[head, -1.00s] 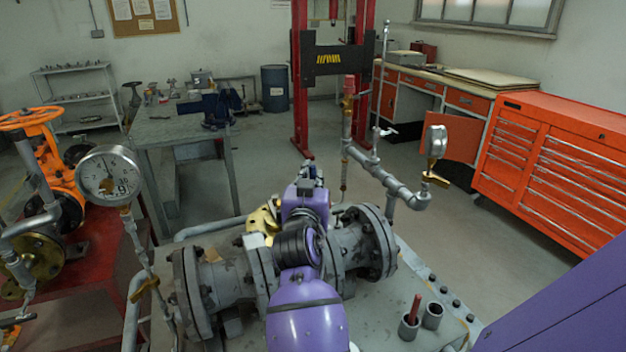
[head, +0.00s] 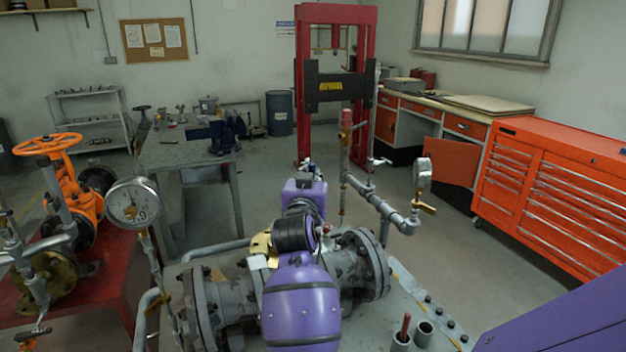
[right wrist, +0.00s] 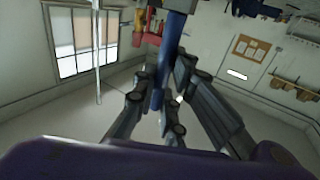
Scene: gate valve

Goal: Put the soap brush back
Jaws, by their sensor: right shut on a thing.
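My right arm reaches over the grey valve, and its gripper (head: 308,166) is small and mostly hidden behind the arm in the head view. In the right wrist view the gripper (right wrist: 163,78) is shut on a slim blue handle (right wrist: 171,45), with a pale part at the top picture edge. I cannot tell its bristles, so whether it is the soap brush is unclear. Two grey cups stand on the bench: the left cup (head: 399,344) has a red handle (head: 404,326) standing in it, and the right cup (head: 424,334) shows a dark opening. My left gripper is out of view.
The grey flanged valve (head: 370,265) fills the bench middle. A pipe with a gauge (head: 423,173) rises behind it, and another gauge (head: 132,203) stands at left. An orange valve (head: 75,190) is farther left. An orange tool cabinet (head: 560,190) stands right, beyond open floor.

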